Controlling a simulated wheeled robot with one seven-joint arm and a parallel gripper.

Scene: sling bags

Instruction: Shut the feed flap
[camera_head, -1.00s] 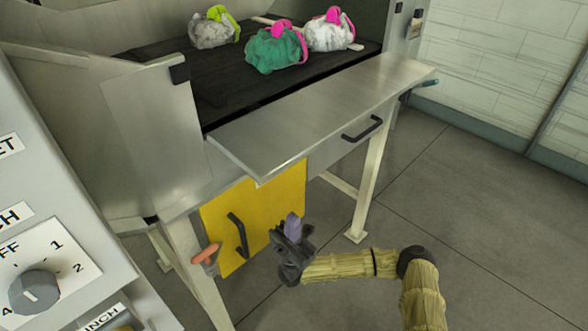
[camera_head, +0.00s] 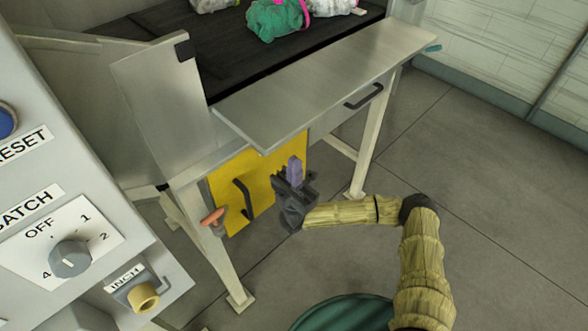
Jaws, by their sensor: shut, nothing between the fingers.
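A grey steel flap (camera_head: 330,85) sticks out roughly level from the front of the machine, below the dark belt; no label marks it as the feed flap. A black bar handle (camera_head: 363,97) shows at its front edge, and I cannot tell whether it is on the flap or the panel below. My gripper (camera_head: 295,165) is shut and empty, with its fingers pointing up. In the picture it is below the flap, in front of the right side of a yellow panel (camera_head: 228,180). It appears apart from the flap.
The yellow panel has a black handle (camera_head: 243,198) and an orange-red knob (camera_head: 213,217) beside it. A control box (camera_head: 75,170) fills the left. A green round rim (camera_head: 345,315) is at the bottom. Bags, including a green one (camera_head: 275,20), lie on the belt (camera_head: 240,65). Floor is clear at right.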

